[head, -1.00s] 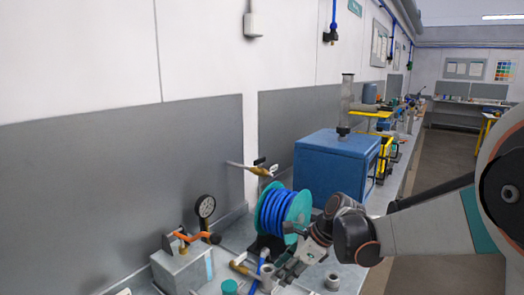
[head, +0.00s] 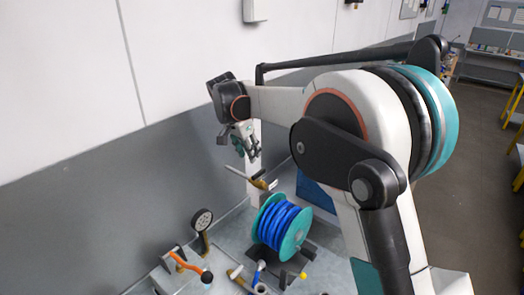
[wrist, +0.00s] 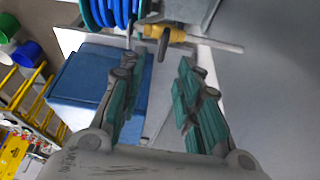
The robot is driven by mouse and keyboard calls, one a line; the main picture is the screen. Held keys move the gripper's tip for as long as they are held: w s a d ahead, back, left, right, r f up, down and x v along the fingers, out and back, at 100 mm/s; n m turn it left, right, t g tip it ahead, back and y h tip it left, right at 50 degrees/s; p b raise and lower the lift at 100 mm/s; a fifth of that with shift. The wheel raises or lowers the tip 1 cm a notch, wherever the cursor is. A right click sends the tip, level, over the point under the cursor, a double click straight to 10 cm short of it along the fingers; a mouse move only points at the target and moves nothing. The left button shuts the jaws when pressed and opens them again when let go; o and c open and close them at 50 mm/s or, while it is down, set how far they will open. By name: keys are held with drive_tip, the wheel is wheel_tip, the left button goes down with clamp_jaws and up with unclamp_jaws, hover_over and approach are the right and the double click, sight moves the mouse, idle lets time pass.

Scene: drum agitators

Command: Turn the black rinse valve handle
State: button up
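A brass valve (head: 260,183) sits on a pale pipe (head: 238,173) that stands out from the wall. A small dark handle is on it, hard to make out in the head view. In the wrist view the brass valve (wrist: 168,33) is at the top middle, and its dark handle (wrist: 164,46) points down toward the gap between my fingers. My gripper (head: 252,156) is above the valve, apart from it. In the wrist view my gripper (wrist: 157,68) is open and empty, with green pads on both fingers.
A blue hose reel (head: 280,225) stands below the valve. A blue box (wrist: 90,85) shows beneath my fingers. A gauge (head: 201,218) and an orange lever (head: 184,262) with a black knob are at lower left. The wall stands close behind the valve.

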sight(259, 172)
drive_tip(key=x, duration=0.8)
drive_tip(key=w+x, duration=0.1)
drive_tip(key=x, duration=0.3)
drive_tip(key=shift+w+f+p, duration=0.15)
drive_tip(key=shift+w+p, duration=0.05)
drive_tip(key=shift+p, duration=0.2)
drive_tip(key=shift+c, duration=0.2)
clamp_jaws()
